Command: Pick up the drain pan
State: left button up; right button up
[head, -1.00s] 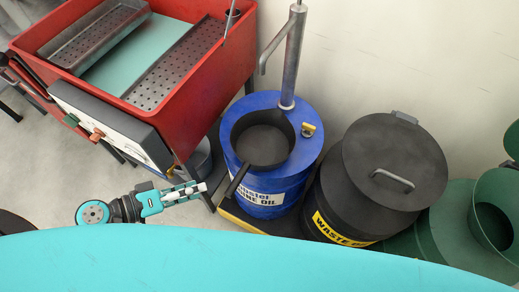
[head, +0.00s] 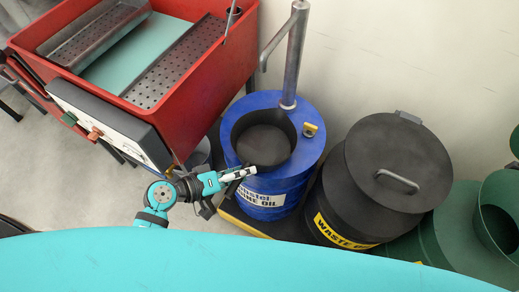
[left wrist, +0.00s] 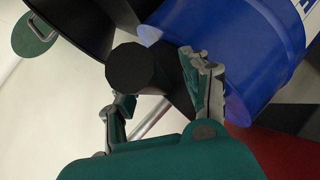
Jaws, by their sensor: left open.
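The drain pan (head: 263,147) is a black round pan on top of the blue oil drum (head: 303,160). Its handle points toward the lower left of the head view, where my gripper partly covers it. My left gripper (head: 243,172) is open at the handle, over the front-left side of the drum. In the left wrist view, a dark blunt end that looks like the pan's handle (left wrist: 135,68) shows between the spread fingers of the gripper (left wrist: 162,92). I cannot tell whether the fingers touch it. My right gripper is in neither view.
A black waste oil drum (head: 385,190) with a lid handle stands to the right, with green bins (head: 455,220) beyond it. A red parts washer (head: 175,120) stands at the left. A grey pipe (head: 294,65) rises from the back of the blue drum.

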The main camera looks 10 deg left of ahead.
pick_arm(q)
jog(key=shift+c, duration=0.4)
grip_shut()
jog(key=shift+r, duration=1.4)
jog(key=s+d+r, duration=0.1)
jog(key=s+d, duration=0.2)
jog(key=s, duration=0.4)
jog(key=s+d+r, duration=0.1)
jog(key=s+d, duration=0.2)
jog(key=s, duration=0.4)
jog(key=shift+s+r+b, duration=0.15)
jog(key=shift+s+b, duration=0.15)
jog(key=shift+b, duration=0.05)
jog(key=shift+d, duration=0.1)
dwell(2.2)
